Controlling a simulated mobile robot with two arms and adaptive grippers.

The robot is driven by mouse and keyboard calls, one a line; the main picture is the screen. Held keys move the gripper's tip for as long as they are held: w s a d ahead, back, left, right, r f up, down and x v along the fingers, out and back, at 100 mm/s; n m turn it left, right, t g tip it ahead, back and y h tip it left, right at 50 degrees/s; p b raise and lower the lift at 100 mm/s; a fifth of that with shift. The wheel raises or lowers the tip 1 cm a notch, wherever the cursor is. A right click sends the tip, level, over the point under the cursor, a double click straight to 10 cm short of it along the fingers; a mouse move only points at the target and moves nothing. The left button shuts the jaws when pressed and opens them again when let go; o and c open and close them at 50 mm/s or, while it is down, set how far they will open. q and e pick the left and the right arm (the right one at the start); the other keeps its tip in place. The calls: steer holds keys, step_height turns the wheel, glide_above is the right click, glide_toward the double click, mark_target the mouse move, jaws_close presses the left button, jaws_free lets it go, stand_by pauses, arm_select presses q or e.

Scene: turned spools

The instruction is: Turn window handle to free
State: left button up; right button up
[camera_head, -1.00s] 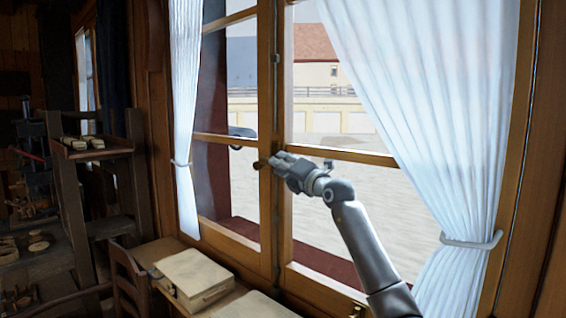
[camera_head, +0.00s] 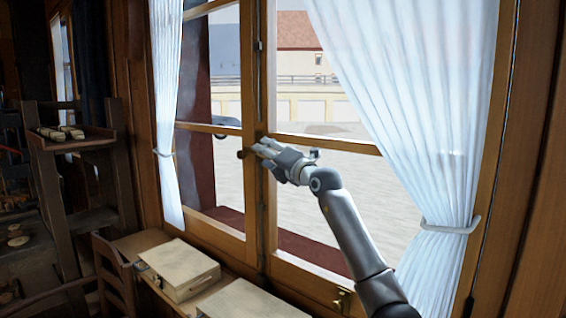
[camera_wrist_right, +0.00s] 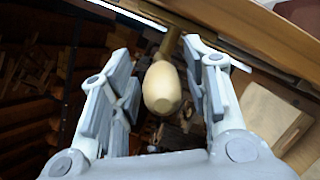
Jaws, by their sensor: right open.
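The window handle has a pale, egg-shaped wooden knob (camera_wrist_right: 162,88) in the right wrist view. In the head view its end shows as a small dark knob (camera_head: 242,154) at the window's middle post (camera_head: 258,215). My right gripper (camera_head: 262,148) is at the handle, its fingers pointing left and toward the window. In the wrist view the gripper (camera_wrist_right: 160,62) is open, with the knob between its two fingers and visible gaps on both sides. Part of the handle's shaft shows above the knob. My left gripper is not in view.
White curtains hang left (camera_head: 166,110) and right (camera_head: 410,110) of the window, tied back. A wooden box (camera_head: 180,270) lies on the bench below the sill. A chair (camera_head: 112,270) and a dark shelf (camera_head: 70,140) stand at left. A brass catch (camera_head: 343,298) is on the lower frame.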

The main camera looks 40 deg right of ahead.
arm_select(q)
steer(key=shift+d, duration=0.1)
arm_select(e)
steer(key=s+a+f, duration=0.1)
steer(key=s, duration=0.9)
steer(key=shift+s+a+f, duration=0.2)
steer(key=shift+s+a, duration=0.1)
steer(key=shift+s, duration=0.1)
